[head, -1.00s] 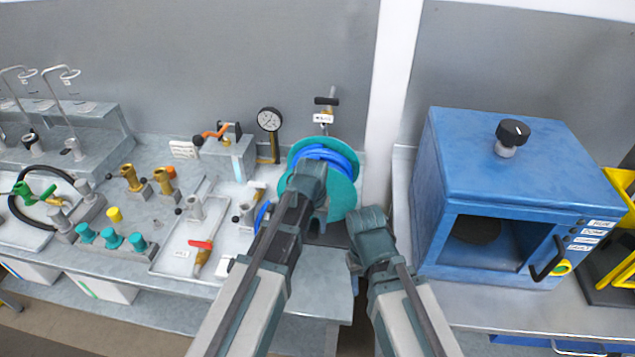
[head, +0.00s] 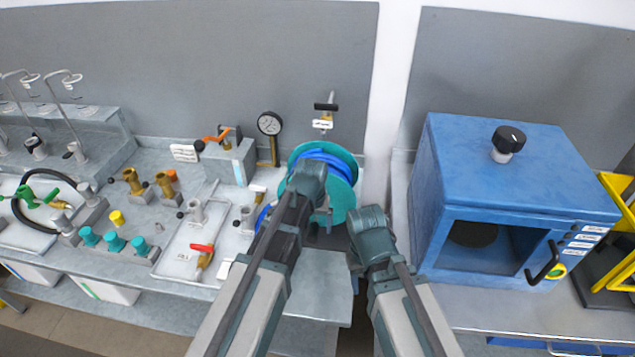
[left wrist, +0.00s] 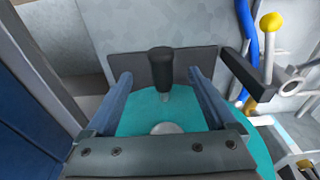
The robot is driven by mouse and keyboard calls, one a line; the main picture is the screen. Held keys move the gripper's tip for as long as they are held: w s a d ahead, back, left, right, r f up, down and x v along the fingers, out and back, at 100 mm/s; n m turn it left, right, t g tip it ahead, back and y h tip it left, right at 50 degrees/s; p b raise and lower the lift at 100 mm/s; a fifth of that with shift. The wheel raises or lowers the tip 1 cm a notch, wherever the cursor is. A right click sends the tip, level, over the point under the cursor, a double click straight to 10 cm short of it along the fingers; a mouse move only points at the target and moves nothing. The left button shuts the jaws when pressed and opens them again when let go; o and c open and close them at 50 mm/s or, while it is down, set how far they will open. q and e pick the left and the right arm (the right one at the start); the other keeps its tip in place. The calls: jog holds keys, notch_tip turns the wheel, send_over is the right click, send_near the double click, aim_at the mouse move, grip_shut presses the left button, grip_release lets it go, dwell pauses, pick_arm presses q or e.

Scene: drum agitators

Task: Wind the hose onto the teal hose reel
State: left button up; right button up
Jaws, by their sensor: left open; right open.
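The teal hose reel (head: 345,198) stands at the right end of the left bench, with blue hose (head: 327,158) wound on it. A blue stretch of hose (head: 263,216) shows left of the reel, and it also shows in the left wrist view (left wrist: 246,45). My left gripper (head: 312,200) is in front of the reel, covering part of it. In the left wrist view my left gripper (left wrist: 160,78) is open, its fingers on either side of the reel's black crank handle (left wrist: 161,68), with gaps beside it. My right gripper (head: 362,250) is open and empty, just right of the reel; its fingertips are mostly hidden.
A blue oven-like box (head: 500,180) stands on the right bench. A pressure gauge (head: 270,124) and a small black-handled valve (head: 326,107) are behind the reel. A tray with a red-handled valve (head: 202,250) lies to the left. A gap separates the benches.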

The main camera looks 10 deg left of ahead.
pick_arm(q)
jog(key=r+p, duration=0.4)
jog(key=s+r+p, duration=0.1)
jog(key=r+p, duration=0.1)
jog(key=r, duration=0.1)
pick_arm(e)
notch_tip(320, 180, up, 7)
pick_arm(q)
jog(key=shift+s+f, duration=0.15)
jog(key=shift+s, duration=0.05)
jog(key=s+d+f+m+b, duration=0.1)
jog(key=s+f+b, duration=0.1)
jog(key=s, duration=0.5)
jog(key=s+d+f+m+g+y+b, duration=0.1)
jog(key=s+f+m+b, duration=0.1)
jog(key=s, duration=0.6)
jog(key=shift+d+f+g+b, duration=0.3)
jog(key=shift+d+b, duration=0.05)
jog(key=shift+b, duration=0.05)
pick_arm(e)
notch_tip(320, 180, down, 5)
jog(key=shift+r, duration=0.1)
